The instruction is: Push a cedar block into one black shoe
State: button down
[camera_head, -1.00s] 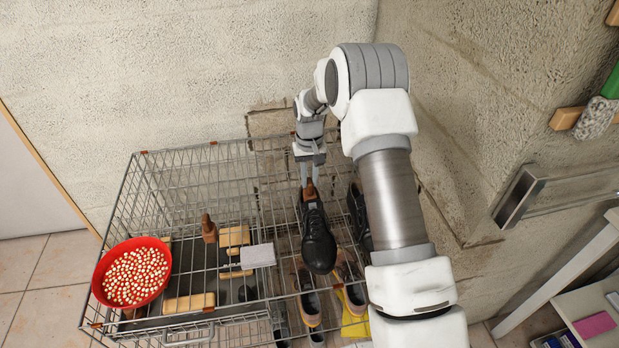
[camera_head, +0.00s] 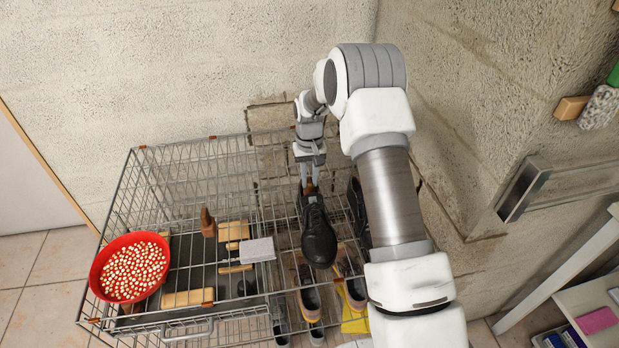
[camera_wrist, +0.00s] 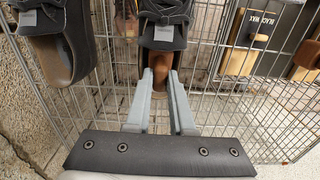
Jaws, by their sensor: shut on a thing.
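A black shoe (camera_head: 318,242) lies on the wire rack with its heel end toward my gripper (camera_head: 309,184). It also shows at the top of the wrist view (camera_wrist: 163,33). My gripper is shut on a brown cedar block (camera_wrist: 159,64) at the shoe's heel opening. The fingers hide much of the block, so how deep it sits in the shoe is unclear. A second black shoe (camera_head: 360,208) is to the right, partly hidden by my arm; in the wrist view it is at the upper left (camera_wrist: 52,42). Another brown block (camera_head: 208,224) stands upright on the rack's left part.
A red bowl (camera_head: 107,250) of small pale pieces is at the rack's left. Wooden brushes (camera_head: 188,299) and a grey cloth (camera_head: 257,250) lie between it and the shoes. More shoes (camera_head: 309,297) are below. Wire sides (camera_head: 190,165) and rough walls are close around my gripper.

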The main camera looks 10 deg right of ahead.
jog(key=shift+f, duration=0.3)
jog(key=shift+c, duration=1.1)
grip_release()
jog(key=shift+r+p, duration=1.35)
jog(key=shift+r, duration=1.2)
